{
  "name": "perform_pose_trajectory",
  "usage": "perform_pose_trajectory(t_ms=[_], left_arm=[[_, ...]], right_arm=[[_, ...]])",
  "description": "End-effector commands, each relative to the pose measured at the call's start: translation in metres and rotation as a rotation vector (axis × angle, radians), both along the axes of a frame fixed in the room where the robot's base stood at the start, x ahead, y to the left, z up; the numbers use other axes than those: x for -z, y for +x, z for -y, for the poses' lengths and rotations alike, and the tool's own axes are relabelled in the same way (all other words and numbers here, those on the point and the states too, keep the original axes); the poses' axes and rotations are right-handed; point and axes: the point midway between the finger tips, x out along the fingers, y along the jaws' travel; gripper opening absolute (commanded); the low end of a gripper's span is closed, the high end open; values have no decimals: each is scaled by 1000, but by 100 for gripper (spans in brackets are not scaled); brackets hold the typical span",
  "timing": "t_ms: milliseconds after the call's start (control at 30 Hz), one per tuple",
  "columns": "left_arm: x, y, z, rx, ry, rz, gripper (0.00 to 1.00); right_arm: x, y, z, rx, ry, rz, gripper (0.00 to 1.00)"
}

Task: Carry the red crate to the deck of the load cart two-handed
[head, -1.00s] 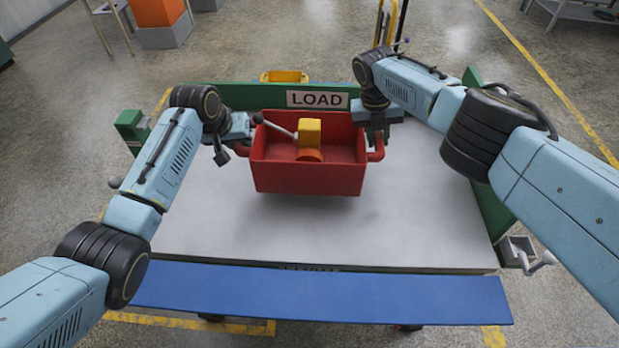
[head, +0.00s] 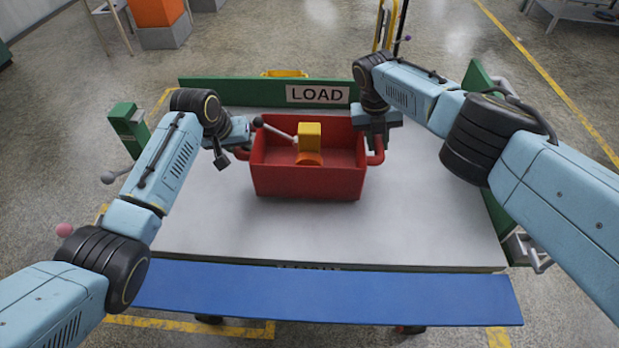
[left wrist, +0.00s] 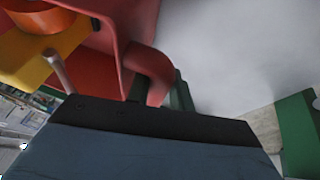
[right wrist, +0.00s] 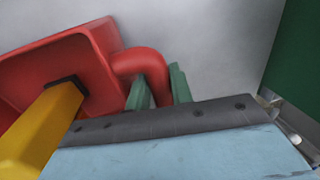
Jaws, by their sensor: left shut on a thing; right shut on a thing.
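The red crate (head: 308,184) is level over the grey deck (head: 420,215) of the load cart, near the LOAD sign. Its underside is at or just above the deck; I cannot tell whether it touches. A yellow and orange part (head: 309,140) with a grey lever sits inside it. My left gripper (head: 238,153) is shut on the crate's left handle, a red loop in the left wrist view (left wrist: 152,68). My right gripper (head: 376,143) is shut on the right handle, which also shows in the right wrist view (right wrist: 145,70).
A green back board with the LOAD sign (head: 317,94) stands behind the crate. A green side board (head: 495,215) edges the deck at right, and a green post (head: 128,127) stands at left. A blue panel (head: 320,295) lies along the near side. Bare deck surrounds the crate.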

Motion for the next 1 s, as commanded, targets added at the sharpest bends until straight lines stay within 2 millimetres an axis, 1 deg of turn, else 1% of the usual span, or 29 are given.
perform_pose_trajectory(t_ms=[33,233,267,400,733,767,1000], left_arm=[[4,1,-2,-2,2,2,0],[14,1,-2,-2,2,2,0],[14,0,-2,-3,3,0,25],[12,0,-2,-2,2,0,43],[11,0,2,2,-3,1,44],[11,0,2,2,-3,1,42],[10,0,5,5,-9,3,73]], right_arm=[[4,0,3,3,-4,1,0],[14,0,3,3,-4,1,0],[14,0,3,3,-4,-1,25],[12,0,2,2,-3,0,43],[12,0,-2,-2,3,1,44],[11,0,-2,-3,4,1,44],[11,0,-5,-6,8,2,44]])
